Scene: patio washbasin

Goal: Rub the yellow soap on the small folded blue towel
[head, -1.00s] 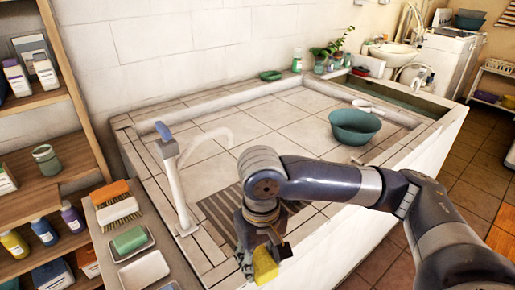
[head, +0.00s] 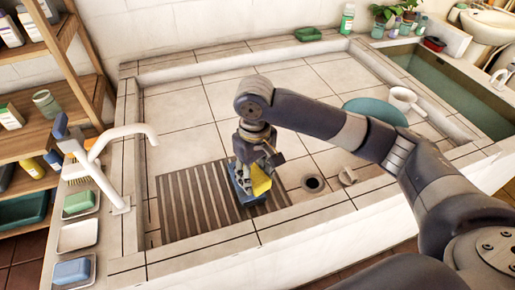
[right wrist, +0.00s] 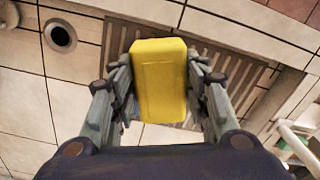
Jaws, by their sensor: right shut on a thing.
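The yellow soap (head: 261,182) is held in my right gripper (head: 257,172), inside the basin. In the right wrist view the soap (right wrist: 160,80) sits between the two fingers, which press on its sides. A small blue thing, apparently the folded towel (head: 236,186), lies at the right end of the ribbed grey board, under and beside the gripper. The gripper and soap cover much of it, and I cannot tell whether the soap touches it. My left gripper is not in view.
The ribbed board (head: 190,205) lies at the basin's front left. A drain (head: 313,183) and a small stopper-like piece (head: 347,176) are to the right. A white faucet (head: 122,165) rises at left beside soap dishes.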

